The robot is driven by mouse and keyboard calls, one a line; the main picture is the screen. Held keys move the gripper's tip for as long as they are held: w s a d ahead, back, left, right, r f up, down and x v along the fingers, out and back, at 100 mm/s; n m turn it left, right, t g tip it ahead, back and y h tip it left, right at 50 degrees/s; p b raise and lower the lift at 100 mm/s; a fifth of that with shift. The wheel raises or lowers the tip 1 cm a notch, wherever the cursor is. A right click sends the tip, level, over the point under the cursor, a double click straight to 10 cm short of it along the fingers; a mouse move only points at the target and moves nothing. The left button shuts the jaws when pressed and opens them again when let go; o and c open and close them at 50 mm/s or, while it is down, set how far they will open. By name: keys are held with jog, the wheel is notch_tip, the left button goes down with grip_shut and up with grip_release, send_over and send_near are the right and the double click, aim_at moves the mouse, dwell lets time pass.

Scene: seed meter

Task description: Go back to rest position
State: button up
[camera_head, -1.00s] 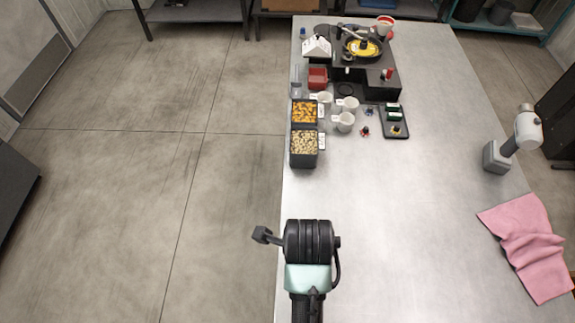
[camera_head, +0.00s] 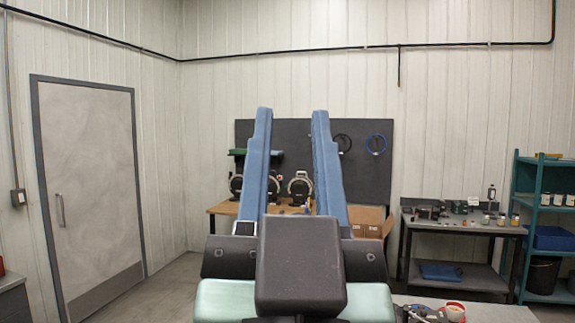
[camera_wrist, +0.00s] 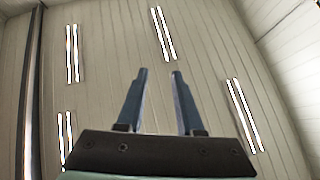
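My gripper (camera_head: 291,115) stands upright in the middle of the head view, close to the camera, with its two blue fingers pointing up. The fingers are apart and nothing is between them. In the wrist view my gripper (camera_wrist: 160,73) is also open and empty, with the ceiling and its light strips behind it. Of the work table (camera_head: 490,314), only a strip of the far end shows at the bottom right of the head view. A red-rimmed cup (camera_head: 453,311) and part of a dark device stand there. The rest of the table top is out of view or hidden behind my gripper.
A grey door (camera_head: 92,190) is in the left wall. A wooden bench (camera_head: 225,209) with equipment stands at the back under a dark pegboard (camera_head: 375,180). A dark side table (camera_head: 460,228) and a teal shelf (camera_head: 530,215) are at the right. The air around my gripper is clear.

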jog(key=shift+s+a+r+n+t, duration=0.15)
jog(key=shift+s+r+n+t, duration=0.35)
jog(key=shift+s+r, duration=0.45)
notch_tip(320, 180, down, 6)
jog(key=b, duration=0.5)
jog(key=shift+w+r, duration=0.1)
jog(key=shift+r, duration=0.1)
